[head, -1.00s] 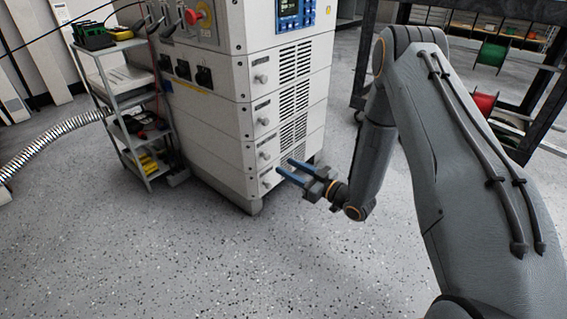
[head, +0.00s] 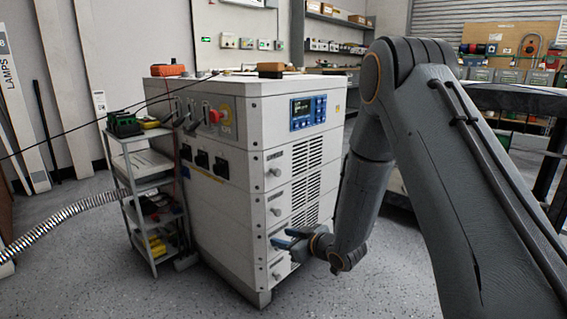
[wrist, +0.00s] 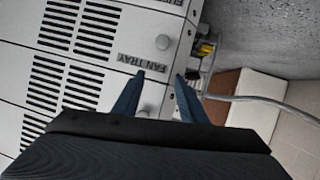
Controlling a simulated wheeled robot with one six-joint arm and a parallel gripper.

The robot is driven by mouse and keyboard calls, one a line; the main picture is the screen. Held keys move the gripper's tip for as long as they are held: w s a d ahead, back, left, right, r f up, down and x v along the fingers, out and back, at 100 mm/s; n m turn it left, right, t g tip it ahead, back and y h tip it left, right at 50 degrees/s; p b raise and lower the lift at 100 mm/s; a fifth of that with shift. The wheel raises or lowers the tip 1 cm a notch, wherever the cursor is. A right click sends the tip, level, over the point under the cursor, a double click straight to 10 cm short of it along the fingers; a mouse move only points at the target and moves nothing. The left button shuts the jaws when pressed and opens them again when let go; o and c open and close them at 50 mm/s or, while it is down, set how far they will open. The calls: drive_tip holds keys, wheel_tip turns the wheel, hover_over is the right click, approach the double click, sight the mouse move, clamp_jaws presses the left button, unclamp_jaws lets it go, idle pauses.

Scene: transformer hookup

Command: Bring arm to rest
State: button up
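My gripper (head: 283,238) is at the end of my grey arm, in front of the lower drawers of a large white cabinet (head: 229,201). In the wrist view the open fingers (wrist: 160,85) point toward the cabinet panel marked "FAN TRAY" (wrist: 142,58). Whether the fingers touch the cabinet cannot be told. My arm is bent, with its forearm hanging down right of the cabinet.
A small grey shelf cart (head: 147,196) stands left of the cabinet, beside a ribbed hose (head: 75,212). A dark bench (head: 510,98) stands at the right. Shelves (head: 335,35) line the back wall. The speckled floor (head: 120,285) in front is clear.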

drive_tip(key=s+a+r+m+g+h+p, duration=0.25)
drive_tip(key=s+r+h, duration=0.25)
drive_tip(key=s+r, duration=0.75)
drive_tip(key=s+r+g+h+p, duration=0.1)
drive_tip(key=s+r+g, duration=0.2)
drive_tip(key=s, duration=0.8)
drive_tip(key=s+r+g, duration=0.2)
drive_tip(key=s+r, duration=0.1)
drive_tip(key=s, duration=0.9)
drive_tip(key=s+r+g+h+p, duration=0.1)
drive_tip(key=s+r+g, duration=0.2)
drive_tip(key=s, duration=0.8)
drive_tip(key=d+r+m+p, duration=0.3)
drive_tip(key=d+r+p, duration=0.7)
drive_tip(key=r+p, duration=0.4)
drive_tip(key=d+r+m+h+p, duration=0.1)
drive_tip(key=d+r+m+p, duration=0.3)
drive_tip(key=d+r+p, duration=0.7)
drive_tip(key=shift+d+r+p, duration=0.15)
drive_tip(key=shift+r+p, duration=1.5)
drive_tip(key=shift+p, duration=4.4)
